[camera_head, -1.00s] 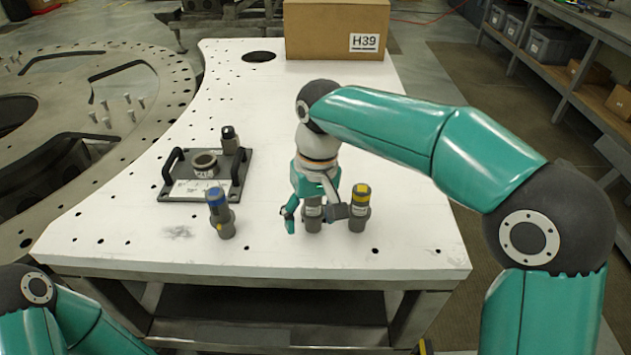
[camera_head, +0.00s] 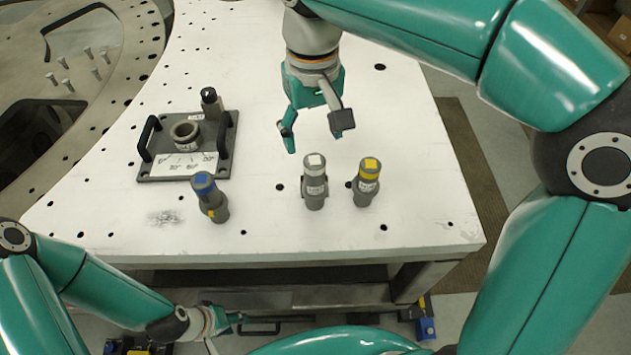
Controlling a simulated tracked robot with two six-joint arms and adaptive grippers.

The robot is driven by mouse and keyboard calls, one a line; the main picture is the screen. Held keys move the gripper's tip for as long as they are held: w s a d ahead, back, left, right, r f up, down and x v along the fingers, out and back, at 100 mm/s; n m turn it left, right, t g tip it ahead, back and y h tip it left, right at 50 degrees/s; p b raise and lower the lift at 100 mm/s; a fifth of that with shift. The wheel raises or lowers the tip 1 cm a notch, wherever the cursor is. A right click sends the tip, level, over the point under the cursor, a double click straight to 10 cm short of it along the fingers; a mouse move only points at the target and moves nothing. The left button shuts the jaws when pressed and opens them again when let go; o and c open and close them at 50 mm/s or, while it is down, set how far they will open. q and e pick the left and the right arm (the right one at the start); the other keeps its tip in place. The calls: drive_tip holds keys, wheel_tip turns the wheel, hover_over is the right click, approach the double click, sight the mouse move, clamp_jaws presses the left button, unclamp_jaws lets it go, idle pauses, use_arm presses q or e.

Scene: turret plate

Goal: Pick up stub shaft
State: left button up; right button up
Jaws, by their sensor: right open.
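Three grey stub shafts stand upright on the white table: one with a blue top (camera_head: 211,198), one with a white band (camera_head: 314,183) and one with a yellow band (camera_head: 367,183). Which one the task means cannot be told. My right gripper (camera_head: 317,137) is open and empty, pointing down just behind and above the white-banded shaft, apart from it. My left gripper (camera_head: 226,321) is low at the front, below the table's front edge. It is small and partly unclear, so its jaws cannot be read.
A dark plate (camera_head: 226,160) with two black handles, a ring (camera_head: 185,134) and a black-topped cylinder (camera_head: 211,103) lies at the left of the white table (camera_head: 400,226). Blue and yellow items (camera_head: 425,325) are on the floor. The table's right side is clear.

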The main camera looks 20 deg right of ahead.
sight(314, 160)
wheel_tip(314, 160, down, 3)
drive_tip(key=shift+f, duration=0.1)
drive_tip(key=shift+f+p, duration=0.5)
drive_tip(key=shift+f, duration=2.15)
drive_tip(key=shift+d, duration=0.1)
clamp_jaws()
drive_tip(key=shift+r, duration=0.1)
